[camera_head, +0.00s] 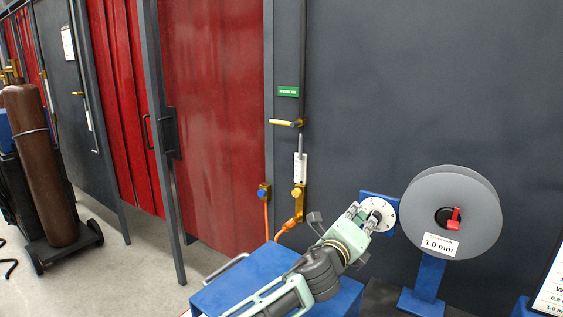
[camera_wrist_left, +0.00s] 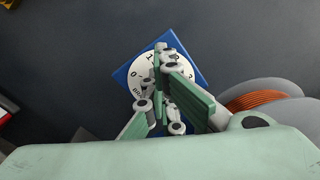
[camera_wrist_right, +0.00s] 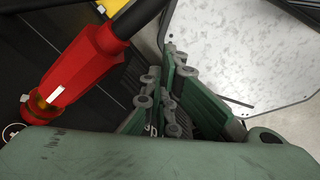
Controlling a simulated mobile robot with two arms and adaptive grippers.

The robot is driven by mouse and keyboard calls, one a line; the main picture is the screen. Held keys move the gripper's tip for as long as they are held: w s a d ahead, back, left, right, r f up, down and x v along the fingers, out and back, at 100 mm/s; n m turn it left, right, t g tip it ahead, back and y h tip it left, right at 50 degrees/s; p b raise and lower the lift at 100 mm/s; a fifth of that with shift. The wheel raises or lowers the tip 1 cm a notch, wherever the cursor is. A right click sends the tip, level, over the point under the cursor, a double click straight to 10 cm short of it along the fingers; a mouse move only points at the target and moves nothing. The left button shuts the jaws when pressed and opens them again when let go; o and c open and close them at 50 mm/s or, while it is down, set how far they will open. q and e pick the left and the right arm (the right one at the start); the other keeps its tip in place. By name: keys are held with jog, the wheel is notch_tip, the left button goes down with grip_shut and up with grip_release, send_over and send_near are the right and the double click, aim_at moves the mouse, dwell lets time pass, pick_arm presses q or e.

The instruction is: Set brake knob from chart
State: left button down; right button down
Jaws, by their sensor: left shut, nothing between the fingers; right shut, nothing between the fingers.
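The brake dial has a round white face with marks (camera_head: 385,206) on a blue square plate and stands left of the wire spool. It also shows in the left wrist view (camera_wrist_left: 148,66). My left gripper (camera_head: 364,213) is shut and empty right in front of the dial, covering its middle. The knob and its setting are mostly hidden; I cannot tell whether the fingers touch it. The chart (camera_head: 549,293) is cut off at the right edge, with "0.8" and "1.0 mm" partly readable. My right gripper (camera_wrist_right: 165,95) is shut and empty in its wrist view.
A grey spool (camera_head: 470,200) labelled 1.0 mm stands on a blue stand (camera_head: 427,279). A blue cabinet (camera_head: 240,285) lies below my left arm. A red-handled tool (camera_wrist_right: 75,75) and a pale metal plate (camera_wrist_right: 235,45) flank my right gripper. A gas cylinder cart (camera_head: 66,247) stands far left.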

pick_arm(q)
jog(key=shift+s+d+f+p, duration=0.1)
jog(key=shift+s+d+p, duration=0.1)
jog(key=shift+p, duration=0.3)
jog(key=shift+w, duration=0.1)
jog(key=shift+f, duration=0.15)
jog(key=shift+a, duration=0.1)
jog(key=shift+w+a+r+p, duration=0.2)
jog(key=shift+r+p, duration=0.1)
jog(key=shift+p, duration=0.3)
jog(key=p+v, duration=0.3)
jog(key=v, duration=0.2)
jog(key=shift+s+a+f+p, duration=0.1)
jog(key=shift+s+a+p, duration=0.1)
jog(key=shift+p, duration=0.2)
jog(key=shift+w, duration=0.1)
